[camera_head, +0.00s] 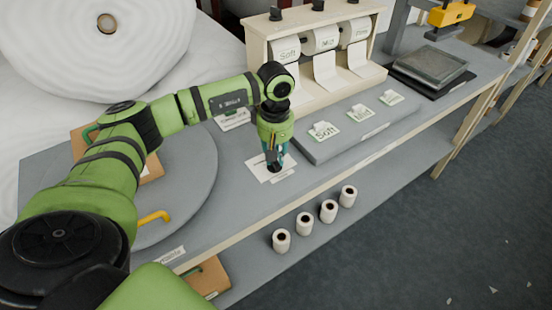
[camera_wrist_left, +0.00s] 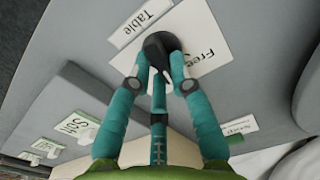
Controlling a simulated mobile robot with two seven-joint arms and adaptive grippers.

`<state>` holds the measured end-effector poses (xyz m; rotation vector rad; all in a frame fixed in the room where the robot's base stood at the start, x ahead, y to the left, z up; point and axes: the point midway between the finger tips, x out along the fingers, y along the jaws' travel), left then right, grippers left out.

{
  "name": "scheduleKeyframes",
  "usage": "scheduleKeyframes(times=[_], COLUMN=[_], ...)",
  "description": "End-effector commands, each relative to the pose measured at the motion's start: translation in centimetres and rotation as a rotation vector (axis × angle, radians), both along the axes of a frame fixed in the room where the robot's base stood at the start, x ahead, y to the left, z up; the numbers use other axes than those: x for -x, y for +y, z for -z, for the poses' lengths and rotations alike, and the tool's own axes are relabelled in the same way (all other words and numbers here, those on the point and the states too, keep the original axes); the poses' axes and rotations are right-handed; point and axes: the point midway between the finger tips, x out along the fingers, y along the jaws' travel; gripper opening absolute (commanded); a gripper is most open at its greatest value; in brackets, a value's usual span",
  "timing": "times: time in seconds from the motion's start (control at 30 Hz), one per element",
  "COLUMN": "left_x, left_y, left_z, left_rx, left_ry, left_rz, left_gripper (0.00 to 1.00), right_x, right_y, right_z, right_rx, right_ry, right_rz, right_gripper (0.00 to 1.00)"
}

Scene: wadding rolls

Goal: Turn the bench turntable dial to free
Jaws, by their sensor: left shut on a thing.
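The dark dial knob (camera_wrist_left: 160,43) sits on a white plate (camera_wrist_left: 205,45) marked "Free" in the wrist view, with a "Table" label (camera_wrist_left: 140,22) beside it. My left gripper (camera_wrist_left: 162,82) reaches down over the knob with its teal fingers closed on it. In the head view my left gripper (camera_head: 274,163) is over the white plate (camera_head: 258,168) on the bench, and the knob is mostly hidden there. I cannot tell where the dial points. The round grey turntable (camera_head: 200,180) lies left of the dial, partly behind my left arm. My right gripper is not in view.
A beige dispenser with labelled rolls (camera_head: 318,40) stands behind a raised grey board (camera_head: 350,130) with small tagged pads. A large white roll (camera_head: 90,45) is at the back left. Several small rolls (camera_head: 305,223) stand on the lower shelf. A yellow handle (camera_head: 153,218) is at the turntable's edge.

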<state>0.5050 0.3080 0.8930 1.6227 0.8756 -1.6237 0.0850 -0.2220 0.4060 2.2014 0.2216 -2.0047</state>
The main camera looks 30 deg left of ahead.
Motion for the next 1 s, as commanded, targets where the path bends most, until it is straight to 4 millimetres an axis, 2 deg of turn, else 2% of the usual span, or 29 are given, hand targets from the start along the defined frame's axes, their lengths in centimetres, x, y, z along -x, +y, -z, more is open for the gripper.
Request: scheduleKeyframes(times=[0.1,0.6,1.0], left_x=[0.0,0.1,0.3], left_y=[0.2,0.4,0.6], left_z=[0.2,0.0,-0.1], left_rx=[-0.001,-0.001,-0.001], left_ry=[-0.003,-0.004,-0.004], left_rz=[-0.113,-0.578,-0.831], left_gripper=[0.0,0.0,0.0], right_x=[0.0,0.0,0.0], right_y=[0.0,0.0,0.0], right_z=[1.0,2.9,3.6], right_rx=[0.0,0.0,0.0], right_ry=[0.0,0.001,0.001], right_rz=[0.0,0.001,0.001], right_gripper=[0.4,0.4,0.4])
